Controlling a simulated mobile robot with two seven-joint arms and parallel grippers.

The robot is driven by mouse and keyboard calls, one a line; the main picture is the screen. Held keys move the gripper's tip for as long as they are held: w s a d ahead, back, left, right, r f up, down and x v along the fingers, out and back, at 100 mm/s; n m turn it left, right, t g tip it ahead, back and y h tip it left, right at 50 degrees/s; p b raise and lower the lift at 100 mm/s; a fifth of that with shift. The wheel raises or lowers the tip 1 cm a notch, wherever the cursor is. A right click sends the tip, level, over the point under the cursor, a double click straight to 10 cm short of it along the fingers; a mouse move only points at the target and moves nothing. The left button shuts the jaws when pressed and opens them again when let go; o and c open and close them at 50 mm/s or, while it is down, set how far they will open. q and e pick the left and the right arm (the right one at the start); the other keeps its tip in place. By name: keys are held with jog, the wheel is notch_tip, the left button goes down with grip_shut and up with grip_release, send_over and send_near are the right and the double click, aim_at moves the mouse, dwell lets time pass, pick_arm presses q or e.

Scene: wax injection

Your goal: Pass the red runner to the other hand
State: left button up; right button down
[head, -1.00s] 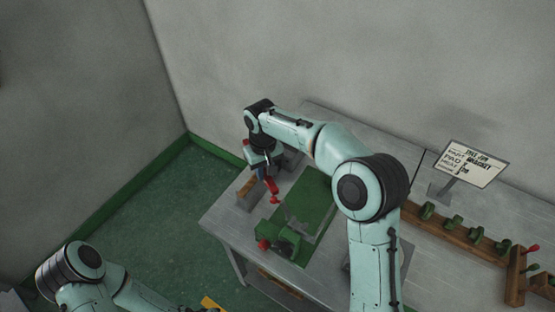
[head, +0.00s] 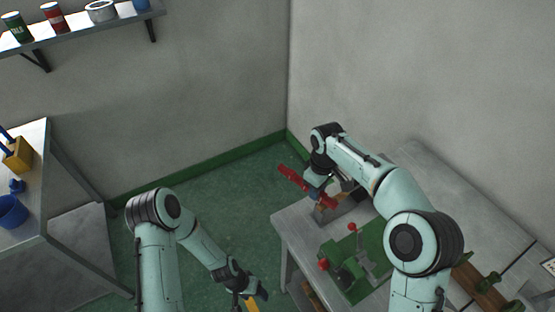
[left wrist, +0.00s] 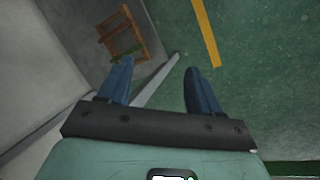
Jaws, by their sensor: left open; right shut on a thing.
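The red runner (head: 291,176) is a long red bar, tilted down to the right, above the far left corner of the workbench. My right gripper (head: 315,190) is shut on it around its middle, and the gripper hides part of the bar. My left gripper (head: 252,292) is open and empty, low over the floor in front of the bench and well apart from the runner. Its two spread blue fingers show in the left wrist view (left wrist: 160,78), with nothing between them.
A green fixture (head: 350,262) with red knobs stands on the workbench (head: 293,225) below my right arm. A side table (head: 40,205) with a blue cup (head: 12,212) is at the left. A wall shelf (head: 85,26) holds cans. Green floor lies open between the tables.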

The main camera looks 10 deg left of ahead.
pick_arm(q)
jog(key=w+a+r+m+h, duration=0.1)
jog(key=w+r+m, duration=0.45)
jog(key=w, duration=0.45)
jog(key=w+a+r+m+h, duration=0.2)
jog(key=w+r+m, duration=0.35)
jog(key=w, duration=0.45)
jog(key=w+r+m+h, duration=0.1)
jog(key=w+r+m, duration=0.25)
jog(key=r, duration=0.55)
jog(key=w+r+m+h, duration=0.25)
jog(key=r+m, duration=0.25)
jog(key=r, duration=0.5)
jog(key=w+d+r+m+g, duration=0.1)
jog(key=w+d+r+m, duration=0.3)
jog(key=r, duration=0.3)
jog(key=x, duration=0.4)
jog(key=s+x, duration=0.1)
jog(key=x, duration=0.7)
jog(key=shift+s+d+r, duration=0.2)
jog(key=shift+r, duration=0.15)
